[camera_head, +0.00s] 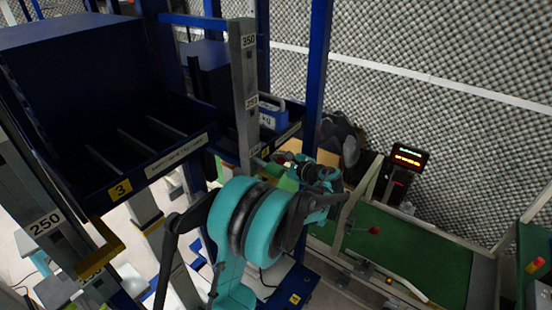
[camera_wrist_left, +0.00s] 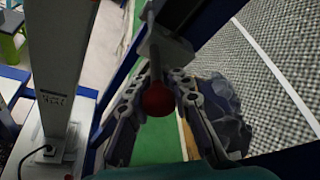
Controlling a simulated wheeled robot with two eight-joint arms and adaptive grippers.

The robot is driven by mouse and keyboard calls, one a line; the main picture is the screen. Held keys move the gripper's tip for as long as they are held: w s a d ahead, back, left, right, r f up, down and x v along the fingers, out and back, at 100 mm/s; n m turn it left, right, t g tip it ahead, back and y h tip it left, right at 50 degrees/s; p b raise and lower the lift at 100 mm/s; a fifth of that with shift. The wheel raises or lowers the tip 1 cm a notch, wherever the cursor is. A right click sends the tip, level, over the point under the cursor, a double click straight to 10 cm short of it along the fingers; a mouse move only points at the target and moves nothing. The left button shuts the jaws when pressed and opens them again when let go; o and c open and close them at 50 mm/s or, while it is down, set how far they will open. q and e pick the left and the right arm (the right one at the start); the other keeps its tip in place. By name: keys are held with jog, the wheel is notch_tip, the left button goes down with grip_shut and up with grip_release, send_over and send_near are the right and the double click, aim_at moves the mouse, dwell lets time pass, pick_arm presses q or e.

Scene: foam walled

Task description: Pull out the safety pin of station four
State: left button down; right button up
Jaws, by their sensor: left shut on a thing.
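The safety pin shows in the left wrist view as a red ball knob (camera_wrist_left: 158,99) on a dark rod, which runs up to a grey bracket (camera_wrist_left: 168,48) by a blue post. My left gripper (camera_wrist_left: 158,82) has a finger on either side of the rod and is shut on the pin. In the head view my left gripper (camera_head: 320,178) is beside the blue post, beyond my teal wrist, and the pin between its fingers cannot be made out. A yellow label with a 4 (camera_head: 295,299) is low on a blue beam. My right gripper is not in view.
A blue rack bin (camera_head: 110,170) labelled 3 stands at the left. A blue upright (camera_head: 318,80) rises behind my gripper. A green-topped bench (camera_head: 430,255) at the right carries another red knob (camera_head: 374,230). A lit display (camera_head: 408,157) stands behind. Foam walls close the back.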

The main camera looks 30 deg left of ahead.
aim_at(286, 162)
pick_arm(q)
jog(key=d, duration=0.4)
jog(key=shift+s, duration=0.2)
jog(key=c, duration=1.3)
grip_release()
